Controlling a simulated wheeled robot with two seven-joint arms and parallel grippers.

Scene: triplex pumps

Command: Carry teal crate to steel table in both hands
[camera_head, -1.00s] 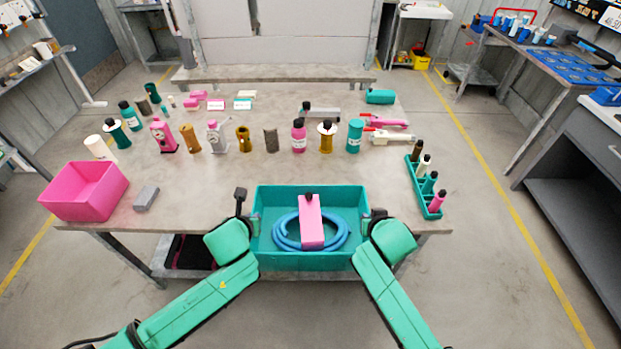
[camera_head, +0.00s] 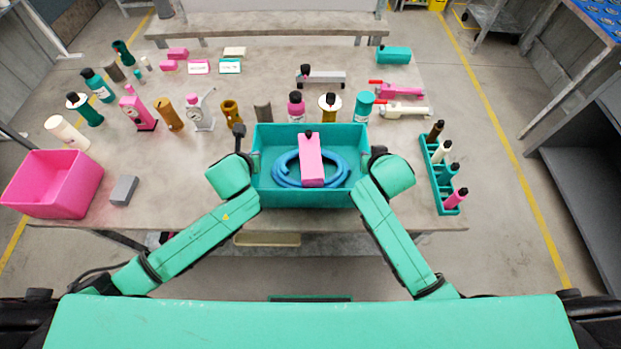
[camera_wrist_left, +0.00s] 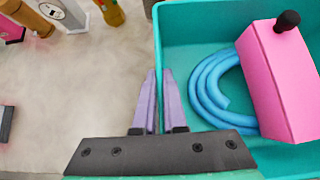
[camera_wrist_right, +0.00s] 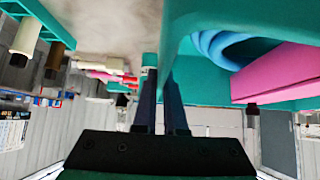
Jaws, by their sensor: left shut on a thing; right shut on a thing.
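The teal crate (camera_head: 308,200) is over the front middle part of the table, between my two arms. It holds a coiled blue hose (camera_head: 282,176) and a pink box (camera_head: 311,160) with a black cap. My left gripper (camera_head: 246,165) is at the crate's left wall; the left wrist view shows its fingers (camera_wrist_left: 152,100) shut on that wall. My right gripper (camera_head: 366,165) is at the right wall; in the right wrist view its fingers (camera_wrist_right: 160,105) straddle the wall edge. The head view does not clearly show whether the crate's bottom touches the tabletop.
The grey table (camera_head: 200,190) bears a pink bin (camera_head: 55,183) and grey block (camera_head: 124,190) at left, a teal bottle rack (camera_head: 440,180) at right. Several bottles and pump parts stand behind the crate. Another steel-grey bench (camera_head: 590,150) is at far right.

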